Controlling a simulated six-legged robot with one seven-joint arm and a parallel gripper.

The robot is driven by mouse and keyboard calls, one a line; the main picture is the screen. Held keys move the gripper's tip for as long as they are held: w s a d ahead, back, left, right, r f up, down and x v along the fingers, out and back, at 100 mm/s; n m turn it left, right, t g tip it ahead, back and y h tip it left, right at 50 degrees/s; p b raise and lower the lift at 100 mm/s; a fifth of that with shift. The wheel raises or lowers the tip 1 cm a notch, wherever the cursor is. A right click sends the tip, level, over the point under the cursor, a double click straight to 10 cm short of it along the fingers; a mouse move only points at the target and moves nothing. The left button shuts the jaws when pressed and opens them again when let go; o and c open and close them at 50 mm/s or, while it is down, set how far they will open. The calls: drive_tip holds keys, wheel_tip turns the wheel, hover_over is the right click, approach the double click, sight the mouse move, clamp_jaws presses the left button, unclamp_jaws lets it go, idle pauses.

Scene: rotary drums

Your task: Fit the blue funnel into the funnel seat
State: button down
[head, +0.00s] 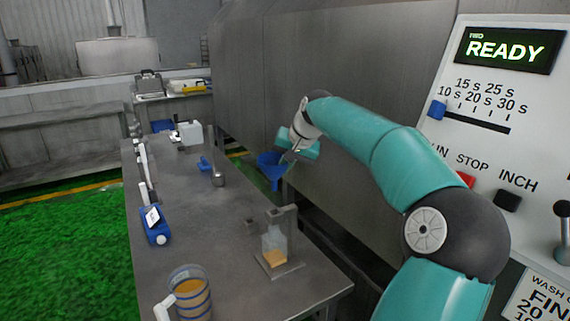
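The blue funnel (270,166) is in the middle of the head view, wide mouth up and spout down, beyond the table's right edge near the grey machine wall. My gripper (288,158) is at the right side of its rim and appears shut on it; the fingertips are small and partly hidden. A grey stand (290,222) near the table's front right corner has a post and a short top arm, which looks like the funnel seat. A clear bottle (274,244) with orange contents stands under that arm. The funnel is apart from the stand, higher and farther back.
A jug with orange liquid (190,295) stands at the table's front. A blue item with a white label (154,224) lies at the left edge. A metal cup (217,179) and small blue object (204,163) are farther back. A control panel (500,130) is at the right.

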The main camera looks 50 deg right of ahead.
drive_tip(key=shift+w, duration=0.15)
drive_tip(key=shift+s+a+r, duration=0.2)
drive_tip(key=shift+s+a, duration=0.15)
drive_tip(key=shift+s, duration=0.05)
drive_tip(key=shift+s+d, duration=0.1)
drive_tip(key=shift+w+d+f, duration=0.2)
drive_tip(key=shift+w+f, duration=0.05)
drive_tip(key=shift+w, duration=0.1)
drive_tip(key=shift+s+a+r, duration=0.1)
drive_tip(key=shift+a+r, duration=0.05)
drive_tip(key=shift+s+f+y, duration=0.25)
drive_tip(key=shift+s+y, duration=0.05)
drive_tip(key=shift+w+f, duration=0.15)
drive_tip(key=shift+f, duration=2.5)
